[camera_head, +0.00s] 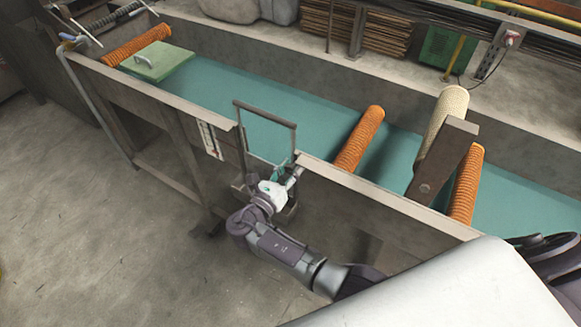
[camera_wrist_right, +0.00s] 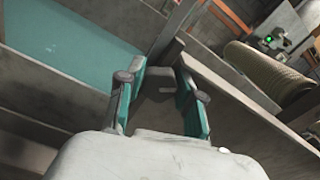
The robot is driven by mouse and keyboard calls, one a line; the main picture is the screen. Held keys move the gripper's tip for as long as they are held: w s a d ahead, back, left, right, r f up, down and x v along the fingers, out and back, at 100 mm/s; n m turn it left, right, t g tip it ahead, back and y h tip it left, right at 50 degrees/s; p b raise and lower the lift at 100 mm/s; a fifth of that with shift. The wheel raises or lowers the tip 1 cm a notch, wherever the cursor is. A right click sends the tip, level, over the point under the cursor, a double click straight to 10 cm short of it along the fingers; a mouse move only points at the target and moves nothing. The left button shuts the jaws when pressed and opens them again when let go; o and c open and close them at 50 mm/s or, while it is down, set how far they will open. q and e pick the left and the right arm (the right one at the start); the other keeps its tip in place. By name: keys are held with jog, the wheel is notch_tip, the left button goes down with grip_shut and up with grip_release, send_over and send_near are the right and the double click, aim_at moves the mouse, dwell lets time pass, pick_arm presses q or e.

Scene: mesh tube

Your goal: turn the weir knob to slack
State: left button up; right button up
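The weir is a dark metal frame (camera_head: 265,115) standing upright in a gap of the trough's near wall. My right gripper (camera_head: 286,172) is at this gap, just below and right of the frame. In the right wrist view my right gripper (camera_wrist_right: 160,100) has its two teal fingers well apart. A dark grey block-like part (camera_wrist_right: 155,84) shows between and beyond them; I cannot tell if it is the weir knob or whether a finger touches it. No knob shows clearly in the head view, where my gripper covers that spot. My left gripper is not in view.
The long trough holds teal water (camera_head: 235,95). Orange rollers (camera_head: 359,138) and a beige mesh tube (camera_head: 442,125) lie across it, near a brown bracket (camera_head: 444,165). A green lidded board (camera_head: 157,62) is at the far left. The floor (camera_head: 110,245) in front is clear.

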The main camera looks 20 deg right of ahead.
jog(key=o, duration=0.3)
jog(key=v, duration=0.7)
jog(key=shift+s+a, duration=0.15)
jog(key=shift+a, duration=0.05)
